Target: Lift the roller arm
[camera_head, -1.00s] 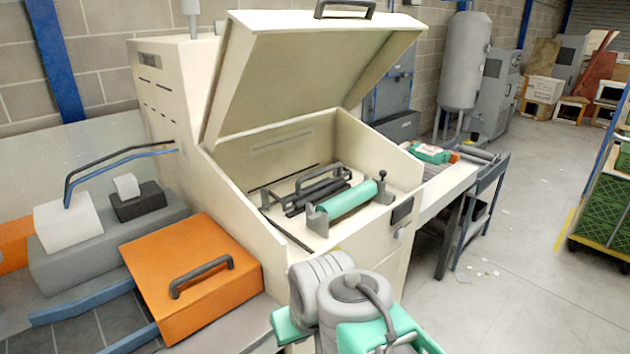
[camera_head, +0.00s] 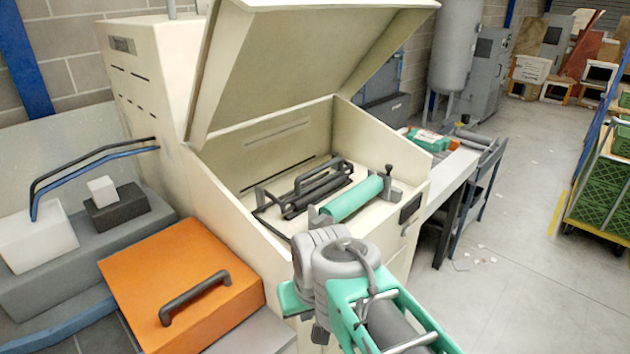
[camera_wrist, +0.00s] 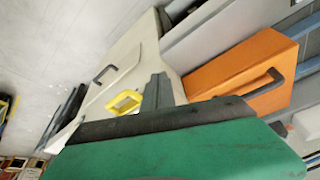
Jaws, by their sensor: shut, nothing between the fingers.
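The roller arm, seemingly the grey handled frame (camera_head: 318,180) with a dark roller, lies low inside the open cream machine (camera_head: 205,225) in the head view. A green roller (camera_head: 352,198) lies beside it on grey brackets. My green and grey arm stands in front of the machine; its gripper end cannot be made out there. In the wrist view my gripper (camera_wrist: 157,92) shows as short grey fingers above a green and black housing. It is shut and empty, apart from the roller arm, which I cannot make out in that view.
The machine's lid (camera_head: 300,65) is raised over the bay. An orange box (camera_head: 150,265) with a dark handle stands at the left, also in the wrist view (camera_wrist: 235,70). A side table (camera_head: 455,185) adjoins the right. Open floor lies beyond it; green crates (camera_head: 600,195) stand far right.

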